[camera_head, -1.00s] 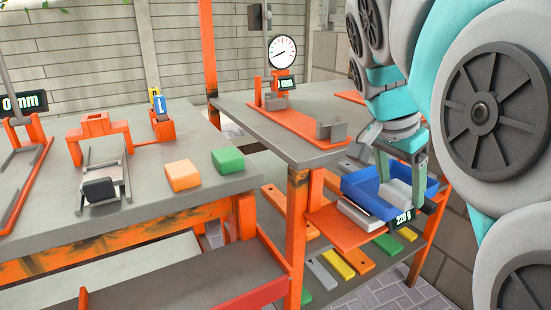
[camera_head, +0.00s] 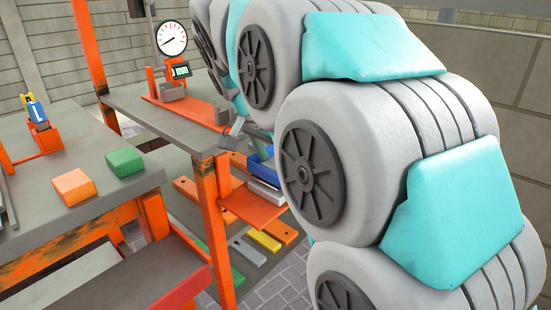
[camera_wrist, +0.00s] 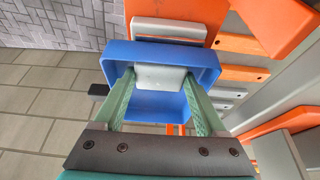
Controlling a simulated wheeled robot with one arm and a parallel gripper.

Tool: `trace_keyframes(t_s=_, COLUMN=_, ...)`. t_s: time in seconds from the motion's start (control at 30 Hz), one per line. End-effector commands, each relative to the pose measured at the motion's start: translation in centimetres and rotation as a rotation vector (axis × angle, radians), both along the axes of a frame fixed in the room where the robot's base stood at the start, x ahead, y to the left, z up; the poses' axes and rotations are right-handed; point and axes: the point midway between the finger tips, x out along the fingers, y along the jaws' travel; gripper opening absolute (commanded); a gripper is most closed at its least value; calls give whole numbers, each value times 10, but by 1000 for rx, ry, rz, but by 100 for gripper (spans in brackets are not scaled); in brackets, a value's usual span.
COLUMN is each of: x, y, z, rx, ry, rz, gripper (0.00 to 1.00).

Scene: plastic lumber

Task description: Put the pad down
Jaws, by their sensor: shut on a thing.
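A pale grey pad (camera_wrist: 160,76) sits between the fingers of my gripper (camera_wrist: 158,80) in the wrist view. The gripper is shut on it. The pad is inside the blue tray (camera_wrist: 160,106), near the tray's far wall; I cannot tell whether it touches the tray floor. In the head view my arm covers the pad, the gripper and most of the blue tray (camera_head: 258,168). The tray is over a pale scale (camera_head: 266,192) on an orange shelf (camera_head: 250,206).
An orange block (camera_head: 73,187) and a green block (camera_head: 125,162) lie on the left table (camera_head: 40,215). A dial gauge (camera_head: 172,38) stands on the farther table (camera_head: 140,122). Several coloured bars, one yellow (camera_head: 263,240), lie on the lower rack.

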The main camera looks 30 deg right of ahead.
Motion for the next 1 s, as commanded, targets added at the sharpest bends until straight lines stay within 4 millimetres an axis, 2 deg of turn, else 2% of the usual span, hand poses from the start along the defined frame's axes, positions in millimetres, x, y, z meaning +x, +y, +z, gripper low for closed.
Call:
trace_keyframes(t_s=0.3, x=0, y=-1, z=-4, rx=-1, ry=-1, rz=-1, gripper=9)
trace_keyframes(t_s=0.33, x=0, y=-1, z=-3, rx=-1, ry=-1, rz=-1, gripper=76)
trace_keyframes(t_s=0.53, x=0, y=0, z=-2, rx=0, ry=-1, rz=-1, gripper=99)
trace_keyframes(t_s=0.83, x=0, y=0, z=0, rx=0, ry=-1, rz=0, gripper=100)
trace_keyframes(t_s=1.0, x=0, y=4, z=13, rx=-1, ry=-6, rz=0, gripper=100)
